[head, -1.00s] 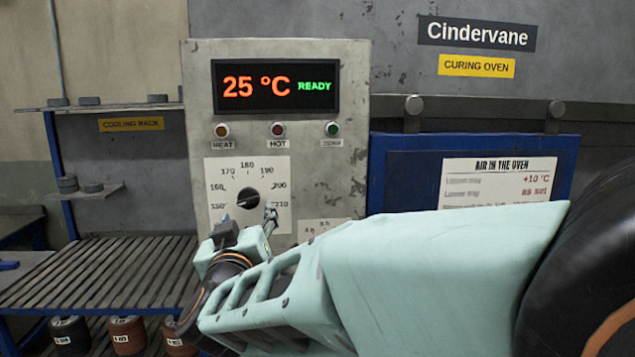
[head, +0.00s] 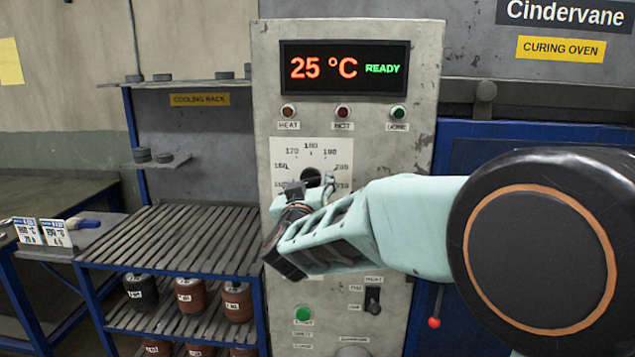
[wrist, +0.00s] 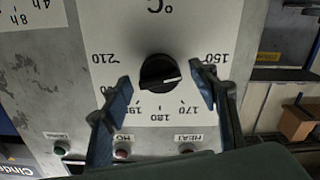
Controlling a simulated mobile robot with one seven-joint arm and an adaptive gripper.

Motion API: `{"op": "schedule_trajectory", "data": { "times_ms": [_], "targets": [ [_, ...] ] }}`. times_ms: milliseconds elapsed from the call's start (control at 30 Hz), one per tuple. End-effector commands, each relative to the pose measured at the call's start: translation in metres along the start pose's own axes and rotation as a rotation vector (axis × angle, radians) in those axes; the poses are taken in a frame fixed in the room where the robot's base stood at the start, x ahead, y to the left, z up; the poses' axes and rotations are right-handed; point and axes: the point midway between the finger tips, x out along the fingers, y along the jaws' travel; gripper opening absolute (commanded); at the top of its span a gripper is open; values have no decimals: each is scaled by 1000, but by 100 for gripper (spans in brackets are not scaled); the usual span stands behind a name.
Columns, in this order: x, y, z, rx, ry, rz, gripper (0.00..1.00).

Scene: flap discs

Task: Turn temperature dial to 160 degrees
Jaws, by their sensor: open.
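The temperature dial (head: 311,175) is a round black knob on a white scale plate on the grey oven panel. My gripper's body partly covers it in the head view. In the wrist view, which is upside down, the dial (wrist: 160,72) shows between the fingers. Its white pointer line points right, toward the 150 side; the 160 label is hidden behind a finger, so I cannot tell the exact reading. My gripper (wrist: 161,78) is open, with one finger on each side of the dial, apart from it.
The display (head: 344,68) reads 25 °C READY, above several lamps. A green button (head: 303,314) and a switch (head: 372,300) are lower on the panel. The cooling rack (head: 175,238) stands left. A red-knobbed lever (head: 434,322) is to the right.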

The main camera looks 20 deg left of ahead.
Motion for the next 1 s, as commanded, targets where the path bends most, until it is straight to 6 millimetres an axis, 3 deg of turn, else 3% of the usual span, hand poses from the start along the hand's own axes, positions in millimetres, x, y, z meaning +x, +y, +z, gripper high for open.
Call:
{"op": "schedule_trajectory", "data": {
  "times_ms": [233,633,1000],
  "targets": [
    [1,0,0,0,0,0,54],
    [0,0,0,0,0,0,12],
    [0,-1,3,86,0,0,12]
  ]
}}
